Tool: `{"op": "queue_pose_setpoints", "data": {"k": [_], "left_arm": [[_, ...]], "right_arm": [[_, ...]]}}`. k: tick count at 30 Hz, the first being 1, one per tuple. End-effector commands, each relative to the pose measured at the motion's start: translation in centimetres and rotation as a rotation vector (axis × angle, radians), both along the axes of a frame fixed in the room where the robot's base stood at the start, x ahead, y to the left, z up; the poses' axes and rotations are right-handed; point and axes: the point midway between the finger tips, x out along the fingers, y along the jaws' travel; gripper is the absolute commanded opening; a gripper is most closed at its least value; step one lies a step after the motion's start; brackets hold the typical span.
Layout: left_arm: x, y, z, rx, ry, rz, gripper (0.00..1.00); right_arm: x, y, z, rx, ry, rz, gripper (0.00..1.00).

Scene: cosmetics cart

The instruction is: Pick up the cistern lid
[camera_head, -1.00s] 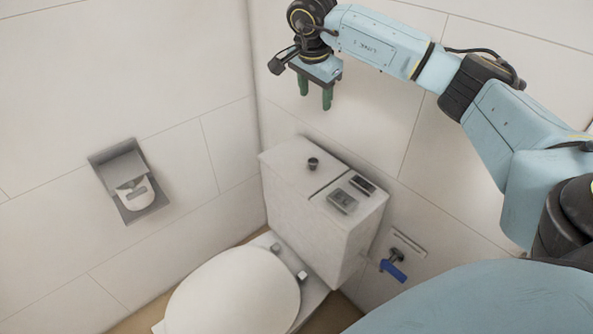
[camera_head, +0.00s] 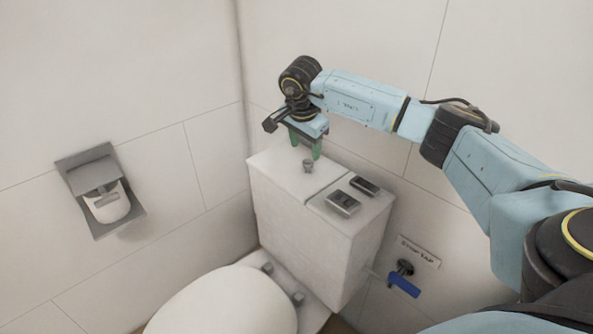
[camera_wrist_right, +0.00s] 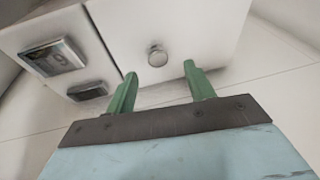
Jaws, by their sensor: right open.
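The white cistern lid (camera_head: 281,172) covers the left part of the cistern (camera_head: 300,235) top and has a small round metal knob (camera_head: 308,165). A seam divides it from the right part of the top. My right gripper (camera_head: 305,152) is open and empty, with green fingers pointing down just above and behind the knob. In the right wrist view the knob (camera_wrist_right: 157,56) shows ahead of the two spread fingertips (camera_wrist_right: 161,70), roughly midway between them and not gripped. The lid (camera_wrist_right: 190,25) lies flat around the knob. My left gripper is not in view.
Two small dark-and-metal items (camera_head: 343,203) sit on the right part of the cistern top. A blue stop tap handle (camera_head: 404,285) is on the wall at right. The toilet seat (camera_head: 225,305) is in front, and a paper holder (camera_head: 99,190) is on the left wall.

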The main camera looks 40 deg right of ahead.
Motion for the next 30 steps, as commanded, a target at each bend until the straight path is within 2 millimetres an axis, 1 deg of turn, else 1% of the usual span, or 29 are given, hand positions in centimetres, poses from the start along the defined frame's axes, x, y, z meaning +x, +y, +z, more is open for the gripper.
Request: {"op": "queue_pose_setpoints", "data": {"k": [1,8,14,18,21,28,30], "left_arm": [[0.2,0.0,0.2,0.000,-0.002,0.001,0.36],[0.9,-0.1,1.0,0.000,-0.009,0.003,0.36],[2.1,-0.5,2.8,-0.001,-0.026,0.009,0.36],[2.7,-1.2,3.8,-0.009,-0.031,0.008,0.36],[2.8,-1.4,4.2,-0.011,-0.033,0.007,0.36],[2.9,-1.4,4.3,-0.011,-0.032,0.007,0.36],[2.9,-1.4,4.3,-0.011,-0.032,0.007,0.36]], "right_arm": [[0.1,-0.1,-0.6,0.000,0.000,-0.001,0.54],[0.2,-0.5,-1.8,0.000,0.000,0.001,0.54],[0.3,-1.5,-4.0,-0.001,0.001,0.000,0.54],[0.6,-1.8,-5.6,0.001,0.001,0.001,0.54],[0.7,-1.9,-5.9,0.000,-0.001,0.001,0.54],[0.7,-2.0,-5.9,0.000,-0.001,0.001,0.54],[0.7,-2.0,-5.9,0.000,-0.001,0.001,0.44]]}}
